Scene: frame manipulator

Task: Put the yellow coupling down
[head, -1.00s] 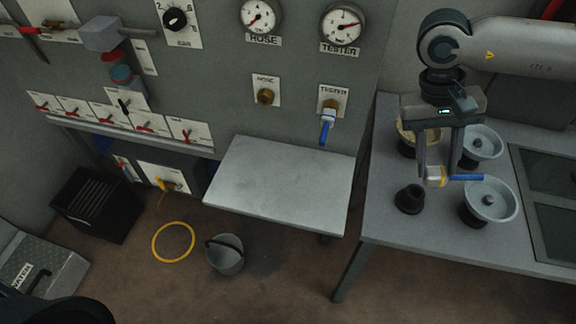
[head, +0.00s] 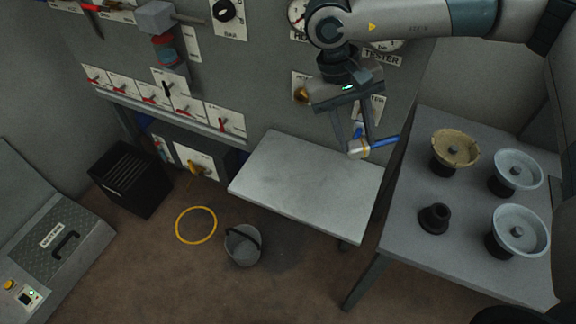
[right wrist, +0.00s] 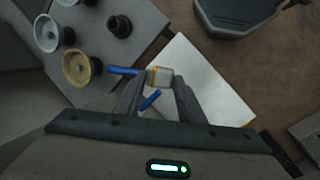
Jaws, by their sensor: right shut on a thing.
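The yellow coupling (head: 359,149) is a short pale cylinder with a yellow band and a blue lever. My right gripper (head: 364,146) is shut on it, in front of the panel. In the head view it overlaps the back right corner of the grey shelf (head: 310,187); its height above the shelf is hard to tell. The right wrist view shows the coupling (right wrist: 160,76) between the fingertips, blue lever pointing left, with the pale shelf (right wrist: 195,70) behind. Another blue lever (right wrist: 150,100) shows behind the fingers, at the tester port. My left gripper is not in view.
The right table (head: 400,243) holds a tan cap (head: 455,150), two pale caps (head: 516,172) and a black fitting (head: 434,218). The shelf top is bare. A bucket (head: 243,246), a yellow ring (head: 196,225) and a black crate (head: 131,180) are on the floor.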

